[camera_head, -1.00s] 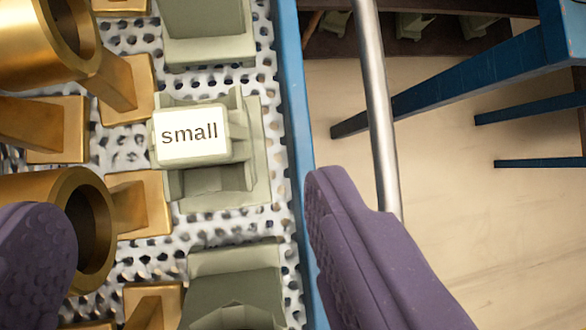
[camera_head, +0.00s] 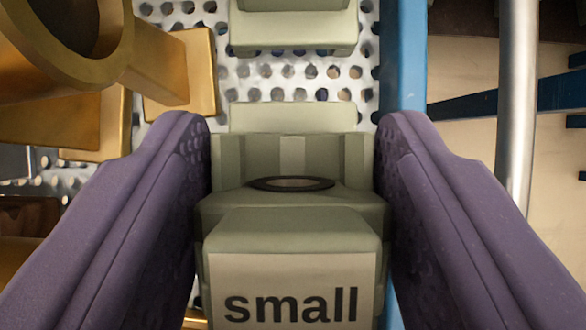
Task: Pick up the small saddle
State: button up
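The small saddle (camera_head: 290,235) is a pale green block with a white label reading "small" and a dark ring on its upper face. It fills the lower middle of the view. My gripper (camera_head: 294,150) has one purple finger on each side of it. Both fingers press against its sides, and it spans the whole gap between them. Its underside is hidden, so I cannot tell whether it rests on the perforated board (camera_head: 300,75) or is clear of it.
Another pale green block (camera_head: 293,35) lies just beyond the saddle. Gold parts with a round ring (camera_head: 120,50) stand close on the left. A blue edge (camera_head: 403,60) and a metal post (camera_head: 517,100) are on the right.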

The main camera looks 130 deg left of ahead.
grip_shut()
jog(key=shift+r, duration=0.15)
